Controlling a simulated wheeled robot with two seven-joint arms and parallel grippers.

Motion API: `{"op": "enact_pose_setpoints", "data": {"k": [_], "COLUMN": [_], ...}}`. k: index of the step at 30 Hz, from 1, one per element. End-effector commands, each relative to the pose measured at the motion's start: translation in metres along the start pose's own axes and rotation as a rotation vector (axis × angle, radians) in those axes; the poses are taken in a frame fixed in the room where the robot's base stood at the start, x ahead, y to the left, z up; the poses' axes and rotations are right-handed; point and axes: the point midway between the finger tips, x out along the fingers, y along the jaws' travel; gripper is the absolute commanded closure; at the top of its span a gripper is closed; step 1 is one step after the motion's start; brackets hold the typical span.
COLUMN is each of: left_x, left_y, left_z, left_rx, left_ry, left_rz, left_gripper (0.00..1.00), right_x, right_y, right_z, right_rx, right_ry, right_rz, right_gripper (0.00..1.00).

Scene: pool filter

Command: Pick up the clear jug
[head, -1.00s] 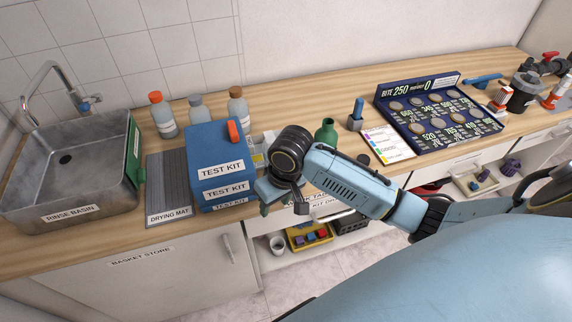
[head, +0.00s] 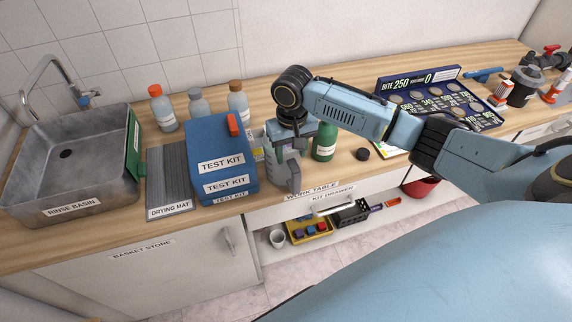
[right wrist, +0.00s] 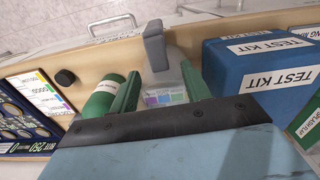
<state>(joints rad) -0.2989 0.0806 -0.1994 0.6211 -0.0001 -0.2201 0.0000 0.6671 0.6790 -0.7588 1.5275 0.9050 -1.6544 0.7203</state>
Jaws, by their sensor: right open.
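The clear jug, greyish and see-through, stands near the front edge of the worktop, between the blue test kit box and the green bottle. In the right wrist view the jug (right wrist: 172,74) lies between my two green fingers, with a grey upright part (right wrist: 153,46) at its far side. My right gripper (right wrist: 160,72) is open around it; whether a finger touches it I cannot tell. In the head view my right gripper (head: 284,158) points down over the jug and hides much of it. My left gripper is not in view.
The test kit box (head: 222,160) is close on the left and the green bottle (head: 325,142) close on the right. Several capped bottles (head: 198,104) stand behind. A black puck (head: 362,154) lies right of the green bottle. The rinse basin (head: 75,165) is far left.

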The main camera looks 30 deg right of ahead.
Motion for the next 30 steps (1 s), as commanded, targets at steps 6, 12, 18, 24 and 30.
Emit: {"op": "enact_pose_setpoints", "data": {"k": [6, 12, 18, 24, 30], "left_x": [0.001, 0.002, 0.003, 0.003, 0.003], "left_y": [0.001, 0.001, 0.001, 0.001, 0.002], "left_z": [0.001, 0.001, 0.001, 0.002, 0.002], "left_rx": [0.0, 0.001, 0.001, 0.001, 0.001], "left_ry": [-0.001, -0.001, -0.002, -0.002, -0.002], "left_rz": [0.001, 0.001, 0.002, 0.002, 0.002], "left_gripper": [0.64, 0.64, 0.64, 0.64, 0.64], "right_x": [0.017, 0.048, 0.062, 0.062, 0.062], "right_y": [0.0, 0.0, 0.0, 0.0, 0.0], "right_z": [0.001, 0.001, 0.0, 0.0, 0.0], "right_rx": [-0.001, 0.0, -0.002, -0.002, -0.002], "right_ry": [-0.002, -0.002, 0.001, 0.001, 0.001], "right_rz": [0.0, 0.002, 0.0, 0.0, 0.0], "right_gripper": [0.53, 0.53, 0.53, 0.54, 0.8]}}
